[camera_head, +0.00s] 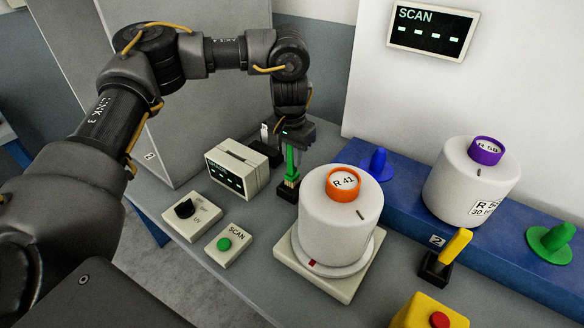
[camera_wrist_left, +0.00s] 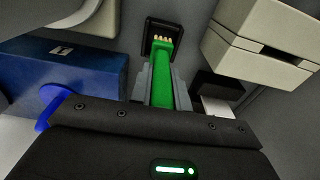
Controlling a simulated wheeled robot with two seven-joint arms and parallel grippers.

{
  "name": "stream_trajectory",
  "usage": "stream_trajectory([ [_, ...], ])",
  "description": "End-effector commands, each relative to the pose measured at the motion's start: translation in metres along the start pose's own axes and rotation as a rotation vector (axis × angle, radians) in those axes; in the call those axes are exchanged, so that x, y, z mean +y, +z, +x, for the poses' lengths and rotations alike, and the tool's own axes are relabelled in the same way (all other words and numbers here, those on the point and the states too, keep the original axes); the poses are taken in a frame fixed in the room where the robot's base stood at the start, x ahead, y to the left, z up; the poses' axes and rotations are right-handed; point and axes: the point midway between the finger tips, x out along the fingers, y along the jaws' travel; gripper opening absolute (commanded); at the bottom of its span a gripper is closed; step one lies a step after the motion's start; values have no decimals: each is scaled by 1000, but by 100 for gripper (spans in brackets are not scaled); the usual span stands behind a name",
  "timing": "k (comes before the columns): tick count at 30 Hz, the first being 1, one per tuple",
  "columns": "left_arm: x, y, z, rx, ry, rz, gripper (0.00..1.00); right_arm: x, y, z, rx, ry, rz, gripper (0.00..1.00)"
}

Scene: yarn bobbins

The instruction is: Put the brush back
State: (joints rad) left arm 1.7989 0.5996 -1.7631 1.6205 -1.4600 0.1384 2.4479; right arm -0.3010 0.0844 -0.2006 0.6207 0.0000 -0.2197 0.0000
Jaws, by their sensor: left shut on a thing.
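The green brush (camera_head: 291,160) is upright, its pale bristles pointing down at a small black holder (camera_head: 287,195) on the grey table. My left gripper (camera_head: 291,142) is above it, shut on the handle. In the left wrist view the green handle (camera_wrist_left: 163,75) runs between the grey fingers (camera_wrist_left: 162,88), and the bristles lie over or within the black holder (camera_wrist_left: 160,28). I cannot tell whether the bristles rest inside it or just above it. My right gripper is not in view.
A white bobbin (camera_head: 340,225) with an orange top stands on a pale base right of the brush. A beige display box (camera_head: 238,168) is close on the left. A blue rail (camera_head: 405,210) with a blue peg (camera_head: 378,163) lies behind. A yellow-handled tool (camera_head: 456,246) stands at right.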

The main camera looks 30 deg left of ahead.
Motion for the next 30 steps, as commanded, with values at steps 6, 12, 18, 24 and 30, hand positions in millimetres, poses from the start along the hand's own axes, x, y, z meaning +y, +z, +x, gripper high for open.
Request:
stream_trajectory([
  [6,0,3,32,-5,1,-2,0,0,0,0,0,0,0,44],
  [12,0,3,41,-1,0,-1,0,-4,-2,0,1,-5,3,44],
  [18,0,3,41,-1,0,-1,0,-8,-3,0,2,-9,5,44],
  [24,0,3,44,-1,-1,-1,27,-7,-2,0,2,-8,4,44],
  [30,0,3,44,-1,-1,-1,40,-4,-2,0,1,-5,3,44],
])
